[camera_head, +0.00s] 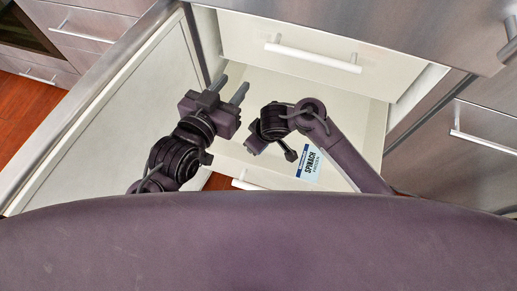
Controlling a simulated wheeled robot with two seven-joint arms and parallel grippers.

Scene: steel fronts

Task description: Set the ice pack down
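My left gripper (231,88) points up the picture at the left side of the pale open compartment. Its two grey fingers are apart with nothing between them. My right gripper (271,149) is lower and to the right of it, bent down and partly hidden by its own wrist; its fingers cannot be made out well, nor whether it holds anything. I cannot make out an ice pack.
An open door (120,110) with a pale inner panel stands at the left. A white drawer front with a bar handle (313,58) closes off the back. Another white handle (247,185) shows low, near my body. Steel fronts with handles (482,142) are at the right.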

